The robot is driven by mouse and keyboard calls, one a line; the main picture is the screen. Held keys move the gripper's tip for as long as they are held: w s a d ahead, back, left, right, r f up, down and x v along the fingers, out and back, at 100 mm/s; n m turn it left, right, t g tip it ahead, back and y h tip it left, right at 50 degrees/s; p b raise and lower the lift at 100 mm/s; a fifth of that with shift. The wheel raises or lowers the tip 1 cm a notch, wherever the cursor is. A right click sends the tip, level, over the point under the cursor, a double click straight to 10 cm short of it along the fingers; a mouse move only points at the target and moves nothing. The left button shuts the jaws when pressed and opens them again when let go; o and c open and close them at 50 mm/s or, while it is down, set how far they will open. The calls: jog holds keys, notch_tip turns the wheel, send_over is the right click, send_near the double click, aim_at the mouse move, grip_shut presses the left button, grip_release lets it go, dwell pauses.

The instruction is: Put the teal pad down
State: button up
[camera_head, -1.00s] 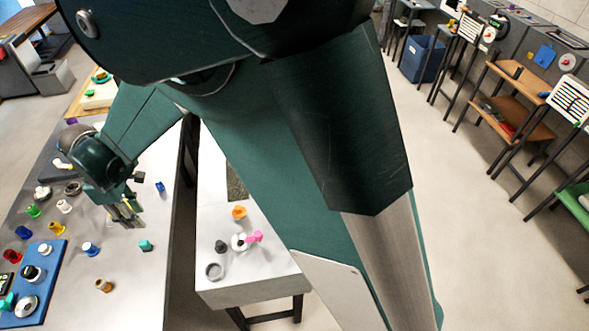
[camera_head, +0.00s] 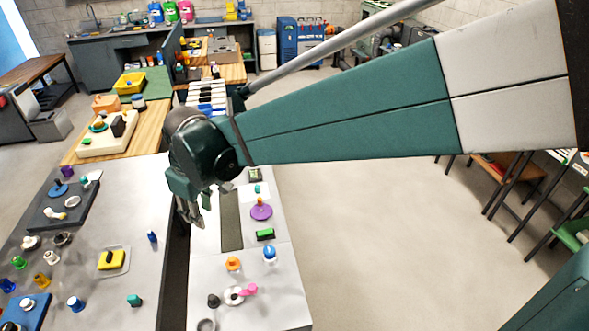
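My gripper (camera_head: 190,218) hangs fingers-down over the gap between the left and right tables. Its fingers are small and partly hidden by the wrist; I cannot tell whether they are apart or hold anything. No teal pad is clearly recognisable. A small teal piece (camera_head: 134,299) stands on the left table, below and left of my gripper. Another small teal piece (camera_head: 257,188) stands on the right table, beyond and right of the gripper. I cannot tell whether either is the pad.
On the left table (camera_head: 150,195), a yellow block (camera_head: 111,260) sits on a pale plate, near a blue piece (camera_head: 152,237). The right table (camera_head: 215,275) holds a green block (camera_head: 265,234), a purple disc (camera_head: 261,212) and an orange piece (camera_head: 233,263). Its front left has free room.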

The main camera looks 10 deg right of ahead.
jog(key=s+d+r+m+t, duration=0.1)
jog(key=s+d+r+m, duration=0.15)
jog(key=d, duration=0.65)
jog(key=s+d+r+m+t, duration=0.1)
jog(key=s+d+r+m, duration=0.15)
jog(key=d, duration=0.65)
jog(key=s+d+m+t, duration=0.1)
jog(key=s+d+m, duration=0.2)
jog(key=s+d, duration=0.2)
jog(key=s+d+m+t+h, duration=0.1)
jog(key=s+d+m, duration=0.2)
jog(key=d, duration=0.8)
jog(key=s+f, duration=0.1)
jog(key=s, duration=0.1)
jog(key=shift+s+t, duration=0.4)
